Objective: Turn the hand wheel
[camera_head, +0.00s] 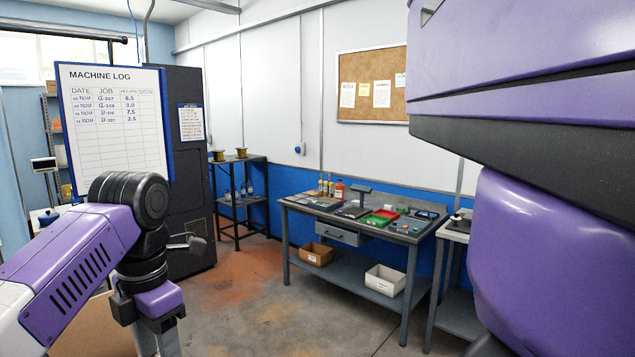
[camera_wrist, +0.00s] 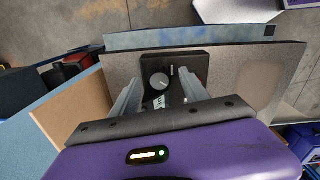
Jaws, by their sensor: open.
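I cannot make out a hand wheel for certain in either view. In the wrist view, a small round grey knob (camera_wrist: 159,81) with a pointer mark sits on a black block (camera_wrist: 188,60). I cannot tell whether this knob is the hand wheel. My gripper (camera_wrist: 159,76) is open, with its two grey fingers on either side of the knob in the picture. Nothing shows between them as held, and the gap in depth to the knob is unclear. In the head view, my arm reaches down at the lower left and the fingers are not clearly visible.
A machine log board (camera_head: 115,150) stands behind my arm, beside a tall dark cabinet (camera_head: 190,85). A workbench (camera_head: 345,222) with trays and bottles is at the right. A dark shelf rack (camera_head: 238,198) stands at the back. The floor (camera_head: 270,310) between is clear.

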